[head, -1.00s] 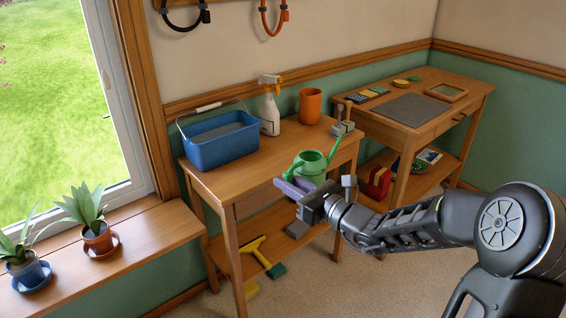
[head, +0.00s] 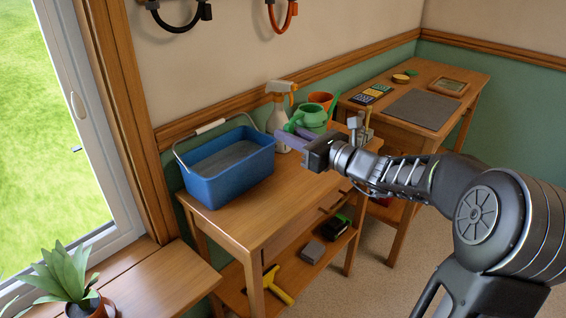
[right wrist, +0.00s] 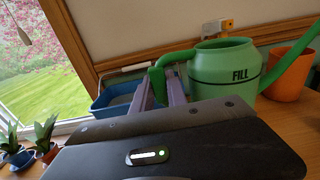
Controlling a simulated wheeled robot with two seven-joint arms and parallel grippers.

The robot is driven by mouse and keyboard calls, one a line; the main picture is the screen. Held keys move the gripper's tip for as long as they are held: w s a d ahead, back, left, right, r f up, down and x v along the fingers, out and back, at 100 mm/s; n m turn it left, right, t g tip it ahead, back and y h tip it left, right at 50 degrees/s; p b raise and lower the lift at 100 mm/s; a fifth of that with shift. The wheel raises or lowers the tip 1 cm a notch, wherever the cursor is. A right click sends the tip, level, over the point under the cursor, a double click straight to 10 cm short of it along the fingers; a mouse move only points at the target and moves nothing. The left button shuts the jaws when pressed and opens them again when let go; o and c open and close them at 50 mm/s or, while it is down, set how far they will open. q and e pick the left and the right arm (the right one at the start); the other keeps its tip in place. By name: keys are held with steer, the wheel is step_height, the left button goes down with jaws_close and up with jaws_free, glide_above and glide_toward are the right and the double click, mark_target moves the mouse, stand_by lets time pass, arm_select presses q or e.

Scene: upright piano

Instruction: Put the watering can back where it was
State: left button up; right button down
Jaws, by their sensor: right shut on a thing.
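The green watering can (head: 308,119) is at the back of the wooden side table (head: 262,215), in front of the orange pot (head: 326,100). My right gripper (head: 291,136) reaches in from the right and is shut on the can's handle. In the right wrist view the can (right wrist: 226,66) is upright, marked "FILL", with its spout to the right and its handle between the purple fingers. Its base is hidden behind my gripper, so I cannot tell whether it touches the tabletop. My left gripper is out of view.
A blue tub (head: 232,180) stands left of the gripper, and a white spray bottle (head: 279,112) stands behind it. A second desk (head: 455,135) with a grey mat (head: 422,109) is to the right. A potted plant (head: 62,278) sits on the windowsill. The side table's front is clear.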

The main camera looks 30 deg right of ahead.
steer(key=shift+w+r, duration=0.1)
steer(key=shift+w, duration=0.3)
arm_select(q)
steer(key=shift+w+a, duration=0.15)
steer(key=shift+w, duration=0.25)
arm_select(e)
steer(key=shift+s, duration=0.1)
arm_select(q)
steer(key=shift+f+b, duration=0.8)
steer(key=shift+b, duration=0.1)
arm_select(e)
step_height(320, 180, down, 6)
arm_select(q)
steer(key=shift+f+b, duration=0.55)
arm_select(e)
steer(key=shift+f, duration=2)
